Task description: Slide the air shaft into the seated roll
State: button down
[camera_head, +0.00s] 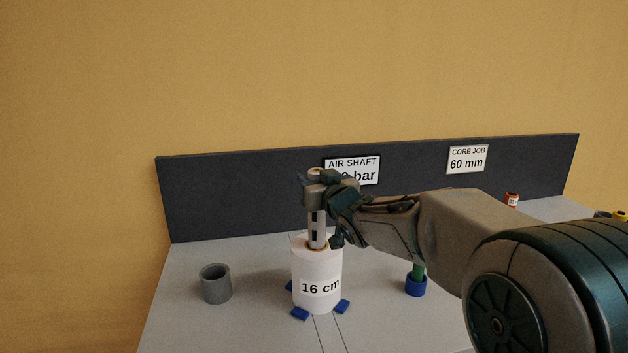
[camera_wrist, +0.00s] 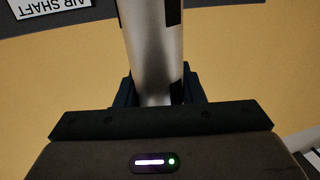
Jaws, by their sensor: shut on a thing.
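A white roll (camera_head: 316,268) labelled "16 cm" stands upright on the grey table, with blue blocks around its foot. My gripper (camera_head: 318,184) is above the roll, shut on the silvery air shaft (camera_head: 316,229). The shaft is upright and its lower end is at or inside the core opening in the roll's top; how deep it goes is hidden. In the wrist view the metal shaft (camera_wrist: 153,45) with dark patches runs up from between the fingers. An "AIR SHAFT" sign (camera_head: 353,170) on the back panel is partly covered by my gripper.
A grey hollow cylinder (camera_head: 215,284) stands left of the roll. A blue cup-like base with a green post (camera_head: 416,284) stands to the right, under my arm. A dark back panel (camera_head: 240,197) carries a "CORE JOB 60 mm" sign (camera_head: 467,159). A small orange item (camera_head: 512,199) sits at the far right.

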jog(key=shift+f+b, duration=5.25)
jog(key=shift+f, duration=0.55)
jog(key=c, duration=0.9)
grip_release()
jog(key=shift+o, duration=0.2)
jog(key=shift+f, duration=0.15)
send_near(314, 227)
jog(key=shift+s+d+f+p, duration=0.1)
jog(key=shift+d+f+p, duration=0.35)
jog(key=shift+d+f, duration=0.4)
